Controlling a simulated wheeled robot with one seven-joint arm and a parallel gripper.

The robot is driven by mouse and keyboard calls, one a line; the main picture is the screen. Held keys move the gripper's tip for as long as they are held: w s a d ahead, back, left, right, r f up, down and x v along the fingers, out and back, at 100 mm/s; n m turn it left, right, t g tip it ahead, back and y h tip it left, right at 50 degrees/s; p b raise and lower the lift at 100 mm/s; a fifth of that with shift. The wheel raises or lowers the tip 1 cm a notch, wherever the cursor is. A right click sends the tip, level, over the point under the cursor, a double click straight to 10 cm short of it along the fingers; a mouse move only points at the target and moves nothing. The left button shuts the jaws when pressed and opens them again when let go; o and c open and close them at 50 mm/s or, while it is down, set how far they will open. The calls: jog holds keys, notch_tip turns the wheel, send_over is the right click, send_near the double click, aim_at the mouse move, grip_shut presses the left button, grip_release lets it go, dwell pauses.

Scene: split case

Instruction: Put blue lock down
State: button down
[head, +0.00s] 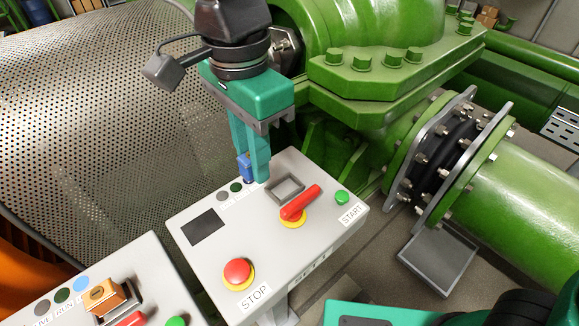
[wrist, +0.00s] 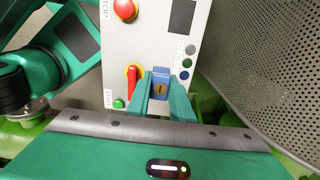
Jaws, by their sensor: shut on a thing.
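My gripper (head: 251,180) is shut on the blue lock (head: 244,165), holding it over the back part of a grey control panel (head: 205,255). In the wrist view the lock (wrist: 161,76) shows its keyhole face between the two teal fingers. A square-framed recess (head: 285,189) on the panel is empty, to the right of the fingertips in the head view. The head view does not show clearly whether the lock touches the panel; the fingers hide much of it.
A red handle (head: 300,204) on a yellow base is beside the recess. The panel also has a STOP button (head: 237,271), a START button (head: 342,198) and a dark square (head: 204,227). A second panel (head: 60,285) holds an orange lock (head: 103,295). Green pipework (head: 400,80) stands behind.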

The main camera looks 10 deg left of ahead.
jog(key=w+d+f, duration=0.1)
jog(key=w+d, duration=0.1)
jog(key=w+d+f, duration=0.2)
jog(key=shift+f, duration=2.25)
jog(key=shift+f, duration=0.3)
